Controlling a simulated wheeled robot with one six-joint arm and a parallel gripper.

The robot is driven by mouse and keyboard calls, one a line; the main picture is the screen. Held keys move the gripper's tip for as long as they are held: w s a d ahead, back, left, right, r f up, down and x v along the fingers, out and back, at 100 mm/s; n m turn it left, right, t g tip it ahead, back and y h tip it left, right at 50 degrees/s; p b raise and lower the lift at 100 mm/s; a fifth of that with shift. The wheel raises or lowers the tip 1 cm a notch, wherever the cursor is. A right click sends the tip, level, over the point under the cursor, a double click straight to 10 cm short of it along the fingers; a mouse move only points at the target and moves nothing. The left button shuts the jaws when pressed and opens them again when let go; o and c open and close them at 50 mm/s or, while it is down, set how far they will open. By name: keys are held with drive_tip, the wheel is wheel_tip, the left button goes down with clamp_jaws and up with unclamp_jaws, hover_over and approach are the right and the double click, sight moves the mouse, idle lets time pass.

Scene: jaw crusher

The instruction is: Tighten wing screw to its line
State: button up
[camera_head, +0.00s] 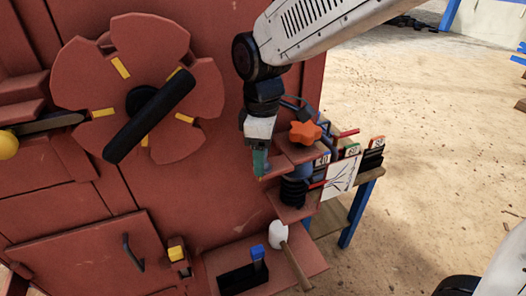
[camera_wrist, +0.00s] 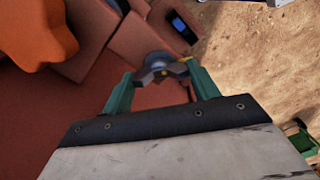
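The wing screw (camera_wrist: 161,73) shows in the wrist view as a grey two-winged piece with a small yellow mark, in front of a round blue-grey part (camera_wrist: 158,58). My gripper (camera_wrist: 160,68) has its green fingers apart, one on each side of the wings. I see no clear gap at the wing ends, but cannot tell whether the fingers press on them. In the head view my gripper (camera_head: 262,163) points down at a red ledge on the crusher's right side. The screw is mostly hidden there, and I cannot make out its line.
An orange star knob (camera_head: 305,132) stands close to the right of my gripper; it is also large in the wrist view (camera_wrist: 32,32). A black spring (camera_head: 293,191) and a white-headed mallet (camera_head: 279,234) are below. A white chart (camera_head: 342,178) is on the right. Sandy ground is open beyond.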

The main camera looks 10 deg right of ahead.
drive_tip(key=shift+m, duration=0.4)
drive_tip(key=m, duration=0.3)
drive_tip(key=shift+m, duration=0.4)
drive_tip(key=m, duration=0.8)
drive_tip(key=shift+m, duration=2.2)
drive_tip(key=shift+r, duration=0.1)
drive_tip(key=o, duration=1)
